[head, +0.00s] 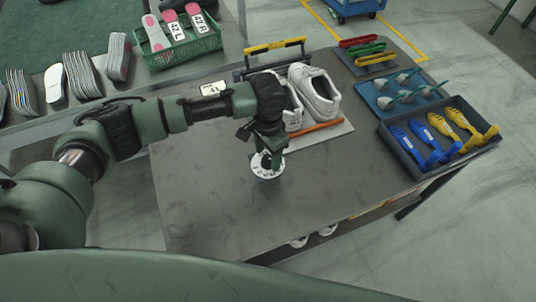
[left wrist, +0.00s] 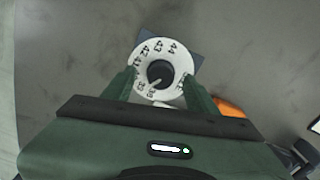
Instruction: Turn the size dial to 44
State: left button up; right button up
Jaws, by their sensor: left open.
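The size dial (head: 267,165) is a white disc with black numbers, on the grey table in front of the white shoes. My left gripper (head: 268,155) is over the dial, pointing down. In the left wrist view its two fingers (left wrist: 160,85) are apart, one on each side of the disc, with the knob between them. I cannot tell whether they touch the knob. My right gripper is not in view.
White shoes (head: 320,95) stand on a light board with an orange bar (head: 315,126) behind the dial. A dark tray (head: 455,165) with blue and yellow shoe trees is at the right. A green basket (head: 180,50) is at the back left. The table's front is clear.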

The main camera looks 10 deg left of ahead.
pick_arm(q)
jog(key=shift+f, duration=0.55)
jog(key=shift+w+f, duration=0.1)
jog(key=shift+f, duration=0.15)
grip_shut()
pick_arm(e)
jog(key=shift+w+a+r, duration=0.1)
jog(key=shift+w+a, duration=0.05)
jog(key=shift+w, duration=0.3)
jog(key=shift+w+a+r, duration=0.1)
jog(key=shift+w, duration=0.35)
